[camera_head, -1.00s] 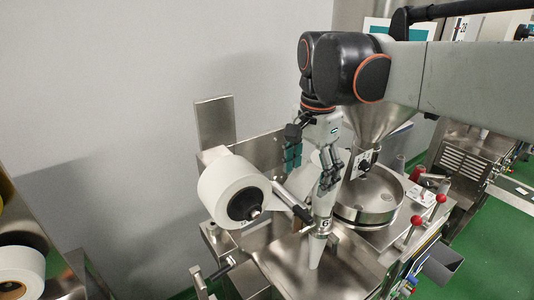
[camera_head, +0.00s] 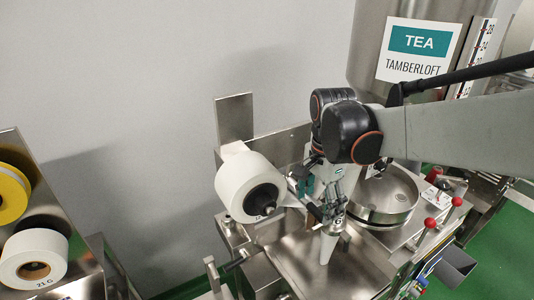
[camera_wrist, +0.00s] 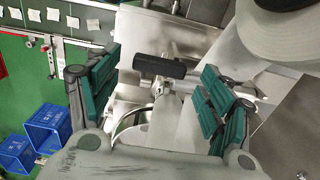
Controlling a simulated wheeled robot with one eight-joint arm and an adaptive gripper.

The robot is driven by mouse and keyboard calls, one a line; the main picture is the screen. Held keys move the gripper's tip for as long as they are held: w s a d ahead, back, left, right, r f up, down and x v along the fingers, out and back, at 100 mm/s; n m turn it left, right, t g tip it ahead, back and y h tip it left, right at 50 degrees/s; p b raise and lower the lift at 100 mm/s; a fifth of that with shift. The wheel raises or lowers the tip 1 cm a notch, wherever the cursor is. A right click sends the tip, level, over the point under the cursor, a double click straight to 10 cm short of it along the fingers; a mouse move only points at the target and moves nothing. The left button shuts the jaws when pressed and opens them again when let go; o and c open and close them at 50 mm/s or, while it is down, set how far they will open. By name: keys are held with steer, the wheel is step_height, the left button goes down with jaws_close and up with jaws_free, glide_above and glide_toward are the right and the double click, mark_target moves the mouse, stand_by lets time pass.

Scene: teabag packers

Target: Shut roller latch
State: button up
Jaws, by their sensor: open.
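The roller latch appears to be the black handle (camera_wrist: 160,66) on a metal mount in the wrist view. It lies crosswise between my teal finger pads, with space on both sides. My gripper (camera_wrist: 160,82) is open. In the head view my gripper (camera_head: 318,190) is low over the machine, just right of the white paper roll (camera_head: 240,183). Its fingers partly cover the latch area there, so I cannot tell if the pads touch the handle. White paper web (camera_wrist: 192,122) runs beneath the handle in the wrist view.
A round steel bowl (camera_head: 386,196) stands right of my gripper, with red-knobbed levers (camera_head: 430,223) beyond it. An upright steel plate (camera_head: 235,118) stands behind the roll. Another machine with a yellow reel (camera_head: 12,193) is at left. Blue crates (camera_wrist: 42,130) sit on the green floor.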

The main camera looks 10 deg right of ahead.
steer(key=shift+f, duration=0.95)
steer(key=c, duration=1.1)
steer(key=shift+o, duration=0.2)
